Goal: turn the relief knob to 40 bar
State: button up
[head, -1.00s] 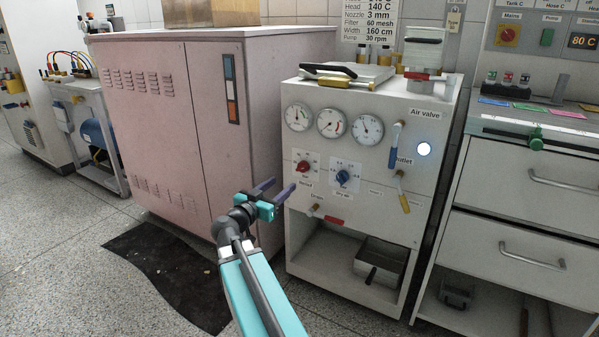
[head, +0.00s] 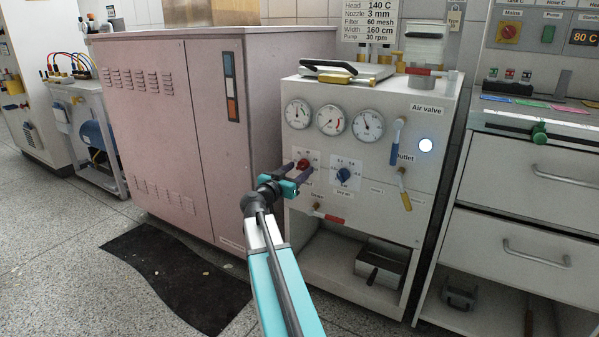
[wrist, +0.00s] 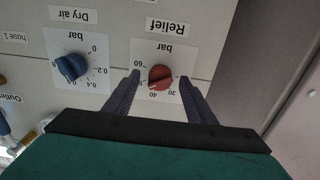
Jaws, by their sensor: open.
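The red relief knob (head: 303,163) is on the white panel below the gauges. In the wrist view the red knob (wrist: 161,77) sits under an upside-down "Relief" label, on a bar scale with 30, 40 and 60 readable. A pale line shows on its lower left side, but its exact reading is too small to tell. My gripper (head: 299,172) is open in front of the knob. In the wrist view its two dark fingers stand on either side of the knob, with gaps visible. Whether the fingertips reach around the knob's depth is unclear.
The blue dry air knob (head: 343,175) is close on the right. Pressure gauges (head: 331,120) sit above. Blue (head: 397,140) and yellow (head: 404,188) valve handles stick out further right, and a red drain handle (head: 334,221) below. A pink cabinet (head: 160,130) stands left.

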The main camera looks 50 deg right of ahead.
jog(key=shift+x, duration=0.8)
jog(key=shift+c, duration=0.5)
jog(key=c, duration=0.9)
jog(key=shift+c, duration=0.2)
jog(key=shift+n, duration=0.5)
jog(key=n, duration=0.3)
jog(key=shift+s+n, duration=0.1)
jog(key=shift+n, duration=0.2)
jog(key=n+p, duration=0.1)
jog(key=n, duration=0.4)
jog(key=shift+r, duration=0.1)
